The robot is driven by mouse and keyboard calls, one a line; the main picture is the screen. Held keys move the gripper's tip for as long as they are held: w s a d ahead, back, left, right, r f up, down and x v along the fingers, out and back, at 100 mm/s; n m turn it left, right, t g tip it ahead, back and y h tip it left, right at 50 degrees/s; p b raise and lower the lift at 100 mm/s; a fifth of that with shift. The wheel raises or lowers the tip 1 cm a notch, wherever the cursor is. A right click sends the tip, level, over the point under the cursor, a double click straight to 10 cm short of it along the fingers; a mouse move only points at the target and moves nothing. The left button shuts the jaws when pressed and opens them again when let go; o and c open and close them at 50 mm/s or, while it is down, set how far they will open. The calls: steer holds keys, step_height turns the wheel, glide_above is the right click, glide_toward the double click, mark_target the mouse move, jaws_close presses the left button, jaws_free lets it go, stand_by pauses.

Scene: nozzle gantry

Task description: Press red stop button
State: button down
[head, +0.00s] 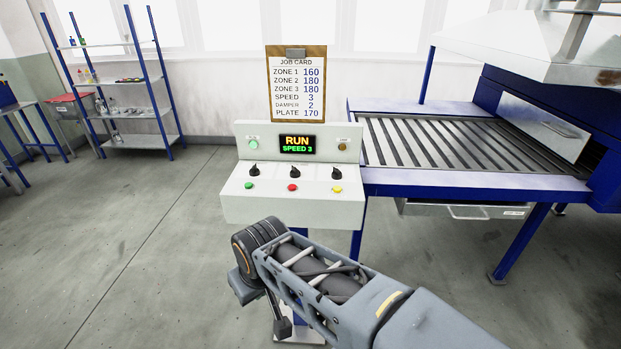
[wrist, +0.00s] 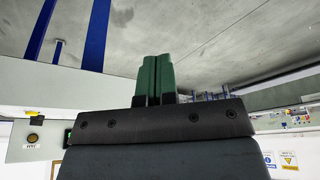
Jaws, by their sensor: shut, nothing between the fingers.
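The red stop button (head: 292,187) is the middle of three buttons on the sloped top of a white control console (head: 235,208). The console display (head: 297,144) reads RUN, SPEED 3. In the head view my arm reaches up in front of the console's lower part, and I cannot make out the fingertips there. In the wrist view my gripper (wrist: 157,77) has green fingers held together, shut and empty. The red button is not visible in the wrist view, so I cannot tell the gap between it and the fingers.
A green button (head: 249,186) and a yellow button (head: 336,189) flank the red one, with black knobs (head: 294,172) behind. A job card (head: 297,85) stands above. A blue-framed roller conveyor (head: 455,184) is at right. Open floor (head: 130,230) lies at left, before a shelf rack (head: 140,113).

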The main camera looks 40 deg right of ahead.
steer(key=shift+a, duration=0.2)
step_height(320, 180, up, 12)
steer(key=m+t+h+p, duration=0.1)
steer(key=m+t+p, duration=0.1)
steer(key=m+t, duration=0.65)
glide_above(294, 186)
steer(key=m+g, duration=0.2)
steer(key=g, duration=0.1)
steer(key=shift+f, duration=0.1)
step_height(294, 186, down, 9)
steer(key=b, duration=0.7)
